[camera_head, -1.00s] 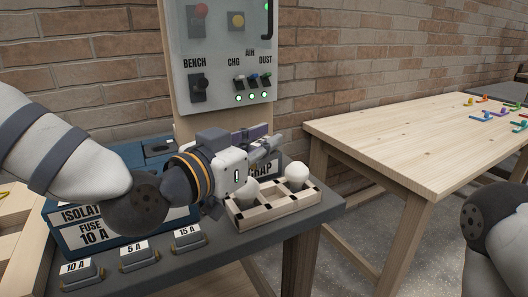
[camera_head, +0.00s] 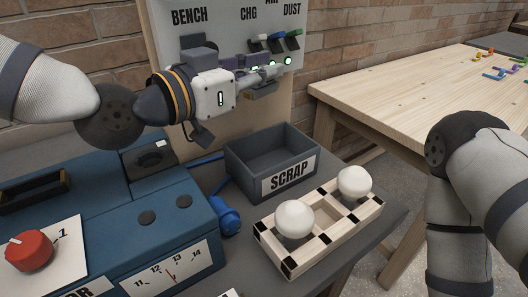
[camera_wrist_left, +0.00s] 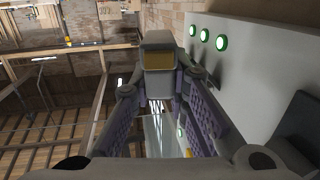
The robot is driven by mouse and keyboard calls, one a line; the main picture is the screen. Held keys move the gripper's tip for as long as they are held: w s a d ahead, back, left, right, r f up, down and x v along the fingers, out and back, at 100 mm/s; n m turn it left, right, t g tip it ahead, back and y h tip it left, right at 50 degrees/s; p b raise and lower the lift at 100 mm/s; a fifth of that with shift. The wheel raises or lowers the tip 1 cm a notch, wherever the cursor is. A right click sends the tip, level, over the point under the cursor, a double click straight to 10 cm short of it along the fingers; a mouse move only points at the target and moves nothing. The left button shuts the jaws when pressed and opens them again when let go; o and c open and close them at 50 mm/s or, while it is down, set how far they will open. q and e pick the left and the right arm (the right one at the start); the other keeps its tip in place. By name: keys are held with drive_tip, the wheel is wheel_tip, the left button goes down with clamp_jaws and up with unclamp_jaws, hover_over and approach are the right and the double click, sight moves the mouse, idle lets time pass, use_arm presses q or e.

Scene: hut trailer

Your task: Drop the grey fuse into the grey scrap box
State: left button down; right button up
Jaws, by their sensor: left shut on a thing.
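The grey scrap box (camera_head: 240,175), labelled SCRAP, stands open on the dark bench in the middle of the head view. The part of its inside that shows looks empty. My left gripper (camera_head: 262,78) is above the box and towards its back, in front of the switch panel. It is shut on the grey fuse (camera_head: 262,91), mostly hidden by the fingers in the head view. In the left wrist view the fuse (camera_wrist_left: 160,83) shows as a grey block with a yellowish patch between the fingers. My right gripper is out of view; only my right arm shows.
A wooden crate (camera_head: 333,236) with two white bulbs stands right in front of the scrap box. A blue unit (camera_head: 110,225) with a red knob and a dial stands at left. The switch panel (camera_head: 215,25) rises behind. A wooden table (camera_head: 400,85) is at right.

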use_arm(q)
wheel_tip(320, 180, down, 6)
drive_tip(key=shift+d+r+b, duration=0.1)
drive_tip(key=shift+b, duration=0.25)
drive_tip(key=c, duration=1.5)
unclamp_jaws()
drive_tip(key=shift+o, duration=0.2)
